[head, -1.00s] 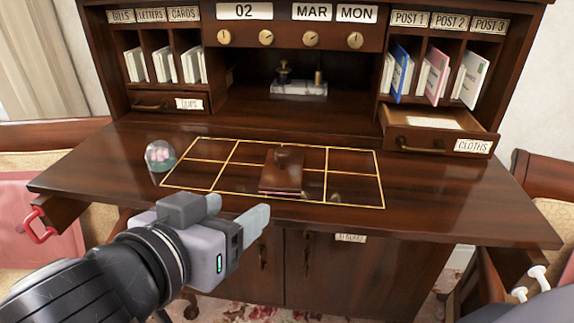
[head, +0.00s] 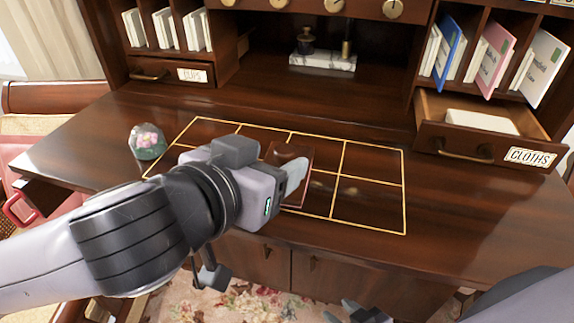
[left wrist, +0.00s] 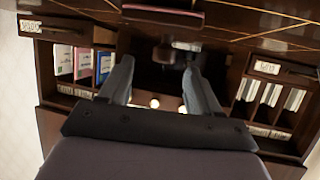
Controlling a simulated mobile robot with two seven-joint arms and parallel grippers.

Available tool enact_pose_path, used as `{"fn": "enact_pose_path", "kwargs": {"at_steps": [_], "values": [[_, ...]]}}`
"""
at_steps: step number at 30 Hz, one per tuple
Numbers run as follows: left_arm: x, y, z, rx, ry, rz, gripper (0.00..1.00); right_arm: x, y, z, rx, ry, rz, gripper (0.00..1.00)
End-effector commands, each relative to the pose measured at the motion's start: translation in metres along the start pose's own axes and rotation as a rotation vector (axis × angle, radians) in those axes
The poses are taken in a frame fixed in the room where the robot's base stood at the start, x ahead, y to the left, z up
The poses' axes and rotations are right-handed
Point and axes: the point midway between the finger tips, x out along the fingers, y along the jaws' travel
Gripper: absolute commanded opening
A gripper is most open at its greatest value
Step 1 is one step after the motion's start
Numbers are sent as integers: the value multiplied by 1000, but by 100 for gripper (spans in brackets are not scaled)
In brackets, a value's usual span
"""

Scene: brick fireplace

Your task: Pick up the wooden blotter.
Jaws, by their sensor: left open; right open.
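The wooden blotter (head: 293,151) is a dark reddish-brown block with a rounded top. It sits on the gold-lined grid on the desk, partly hidden by my left gripper (head: 290,180). That view looks upside down. My left gripper is open, with its two fingers (left wrist: 160,85) apart, close in front of the blotter. I cannot tell whether they touch it. My right gripper (head: 356,313) is low at the bottom edge, mostly cut off, in front of the desk.
The desk top (head: 75,140) is mostly clear. A glass paperweight (head: 147,141) stands left of the grid. An inkstand (head: 322,61) is at the back. The open CLOTHS drawer (head: 478,142) juts out at right, below upright letters.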

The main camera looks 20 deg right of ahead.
Motion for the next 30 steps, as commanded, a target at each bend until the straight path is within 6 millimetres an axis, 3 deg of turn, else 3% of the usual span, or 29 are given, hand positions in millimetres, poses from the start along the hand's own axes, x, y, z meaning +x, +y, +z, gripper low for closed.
{"fn": "enact_pose_path", "kwargs": {"at_steps": [12,23,28,30], "values": [[47,-5,-1,0,1,-1,63,-5,-1,-6,1,-1,-1,43],[53,-5,-1,1,2,1,63,-6,-1,-6,1,-1,-1,43],[53,-5,-1,1,2,1,7,-6,-1,-6,1,-2,-1,43],[53,-5,-1,1,3,1,1,-6,-1,-6,1,-2,-1,43]]}}
